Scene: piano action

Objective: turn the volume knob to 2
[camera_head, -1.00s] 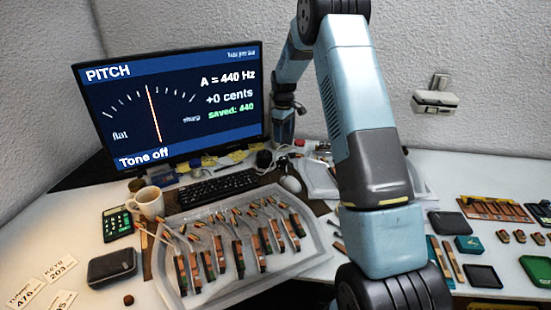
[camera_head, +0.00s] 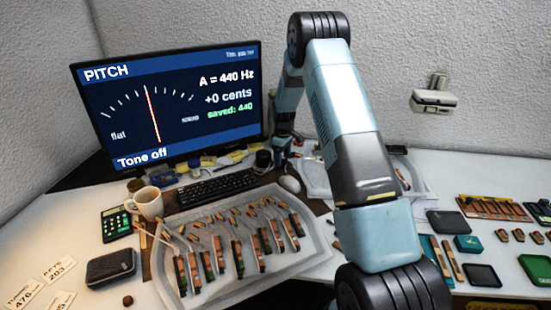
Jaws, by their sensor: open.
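My arm rises from the bottom right, bends at the top and comes down behind the desk items. My gripper (camera_head: 281,163) is at its far end, small and dark, low over the back of the desk between the keyboard and the mouse. It is open, with nothing visible in it. A small dark round thing (camera_head: 263,158) stands just left of it. I cannot tell whether this is the volume knob, and no number or pointer is readable. My forearm hides part of the desk to the right of the gripper.
A monitor (camera_head: 172,103) shows PITCH, A = 440 Hz and "Tone off". Before it are a keyboard (camera_head: 217,187), a mouse (camera_head: 290,184), a mug (camera_head: 148,203) and a tray (camera_head: 318,262) of piano action parts. A calculator (camera_head: 116,223) and case (camera_head: 111,267) lie left.

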